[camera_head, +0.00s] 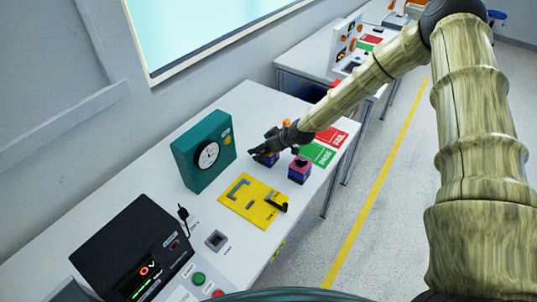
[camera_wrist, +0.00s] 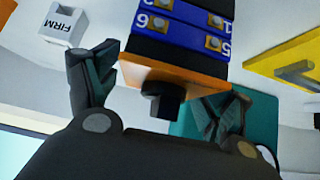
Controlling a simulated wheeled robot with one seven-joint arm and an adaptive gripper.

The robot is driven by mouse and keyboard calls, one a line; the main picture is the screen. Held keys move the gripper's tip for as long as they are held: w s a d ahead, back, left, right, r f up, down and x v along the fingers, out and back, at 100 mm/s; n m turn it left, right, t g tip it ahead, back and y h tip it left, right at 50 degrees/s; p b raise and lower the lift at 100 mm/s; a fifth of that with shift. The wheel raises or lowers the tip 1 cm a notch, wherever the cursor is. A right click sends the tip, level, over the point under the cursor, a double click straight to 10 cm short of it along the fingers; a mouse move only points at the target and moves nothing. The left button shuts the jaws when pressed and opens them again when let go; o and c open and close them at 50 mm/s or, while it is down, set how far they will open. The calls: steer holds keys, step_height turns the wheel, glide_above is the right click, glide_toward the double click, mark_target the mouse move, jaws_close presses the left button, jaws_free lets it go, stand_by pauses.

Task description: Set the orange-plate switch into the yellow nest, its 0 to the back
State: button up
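The orange-plate switch (camera_wrist: 195,82) fills the top middle of the wrist view. Its blue body shows screw terminals and numbers, and a black knob (camera_wrist: 164,100) sticks out of the orange plate. My gripper (camera_wrist: 170,85) is open, with one finger on each side of the knob and visible gaps between. In the head view my gripper (camera_head: 262,149) is low over this switch (camera_head: 267,160), hiding most of it.
A second switch with a pink top (camera_head: 299,171) stands close to the right of the first. A teal box with a dial (camera_head: 203,153) stands behind the nest. Green (camera_head: 318,154) and red (camera_head: 332,137) mats lie farther right. A black display unit (camera_head: 130,250) stands front left.

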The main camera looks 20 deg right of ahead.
steer(key=c, duration=1)
steer(key=shift+c, duration=0.2)
steer(key=shift+r, duration=0.1)
